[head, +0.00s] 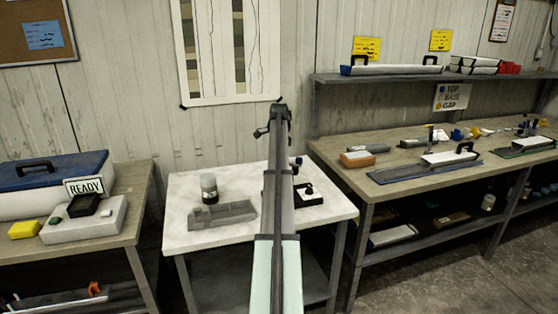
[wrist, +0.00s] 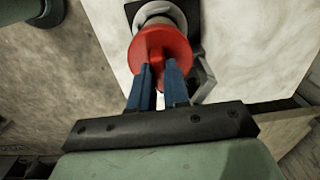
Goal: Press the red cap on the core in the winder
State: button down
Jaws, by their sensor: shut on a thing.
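My gripper (wrist: 160,82), with two blue fingers, is shut on the red cap (wrist: 150,48) in the wrist view. The cap's broad red disc faces the pale round end of the core (wrist: 158,12) just beyond it. The cap overlaps the core in this view, and I cannot tell whether they touch or how far the cap is on. In the head view a black device (head: 309,196), apparently the winder, stands on the white table, partly hidden behind my arm. My gripper, the cap and the core cannot be made out there.
The white table (head: 185,240) also holds a grey trough-like block (head: 222,214) and a dark-based jar (head: 209,190), left of my arm. A bench at left carries a READY sign (head: 84,187) and a blue-lidded case (head: 50,170). A bench at right holds trays and small parts.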

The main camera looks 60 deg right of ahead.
jog(key=c, duration=0.5)
grip_release()
jog(key=shift+c, duration=0.2)
jog(key=shift+r, duration=0.15)
jog(key=shift+r, duration=3.35)
